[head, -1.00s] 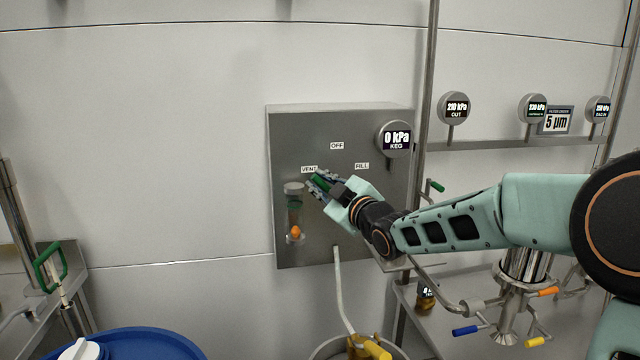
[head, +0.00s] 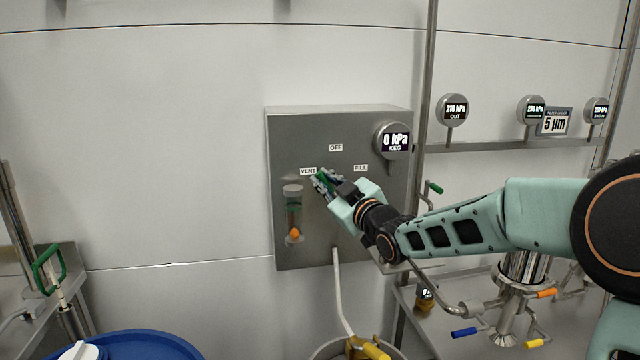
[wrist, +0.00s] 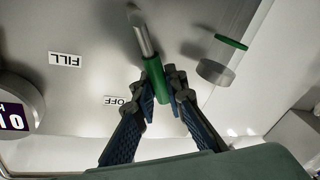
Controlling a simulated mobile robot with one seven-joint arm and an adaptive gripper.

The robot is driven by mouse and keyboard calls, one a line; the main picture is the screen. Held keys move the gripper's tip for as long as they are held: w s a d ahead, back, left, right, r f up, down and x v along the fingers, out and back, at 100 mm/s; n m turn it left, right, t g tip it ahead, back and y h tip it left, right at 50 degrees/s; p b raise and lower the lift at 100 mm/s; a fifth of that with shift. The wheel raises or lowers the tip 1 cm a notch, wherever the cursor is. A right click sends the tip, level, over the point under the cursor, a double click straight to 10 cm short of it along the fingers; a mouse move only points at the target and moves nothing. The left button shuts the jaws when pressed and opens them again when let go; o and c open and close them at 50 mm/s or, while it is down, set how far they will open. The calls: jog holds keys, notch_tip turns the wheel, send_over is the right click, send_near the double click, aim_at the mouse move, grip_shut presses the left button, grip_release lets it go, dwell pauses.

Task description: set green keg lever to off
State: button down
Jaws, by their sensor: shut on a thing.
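The green keg lever (wrist: 154,82) has a metal shaft and a green grip. It comes out of the grey panel (head: 345,125) and its grip end lies between the VENT label (head: 308,171) and the OFF label (head: 336,147). My gripper (head: 325,181) is shut on the green grip, with a dark finger on each side of it in the wrist view (wrist: 162,98). In the head view the gripper hides most of the lever, and only a bit of green (head: 323,176) shows.
The FILL label (head: 361,168) and the KEG gauge (head: 395,140), reading 0 kPa, are to the right. A sight glass (head: 293,205) with an orange float is left of my gripper. A metal post (head: 427,70) stands right of the panel.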

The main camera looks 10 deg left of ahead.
jog(key=m, duration=0.1)
jog(key=d+m, duration=0.1)
jog(key=shift+w+d+r+m+t, duration=0.2)
jog(key=shift+w+r+m+t, duration=0.1)
jog(key=shift+m+t, duration=0.1)
jog(key=shift+w+d+r+m+t+b, duration=0.15)
jog(key=shift+w+d+m+t, duration=0.15)
jog(key=shift+m, duration=0.45)
jog(key=shift+w+d+f+m+t+b, duration=0.1)
jog(key=shift+d+m+t+b, duration=0.1)
jog(key=shift+d+m, duration=0.35)
jog(key=shift+w+d+r+m+t+b, duration=0.1)
jog(key=shift+w+d+m+t+b, duration=0.1)
jog(key=shift+m, duration=0.7)
jog(key=c, duration=2.2)
grip_release()
jog(key=shift+s+r, duration=0.1)
jog(key=v, duration=1.2)
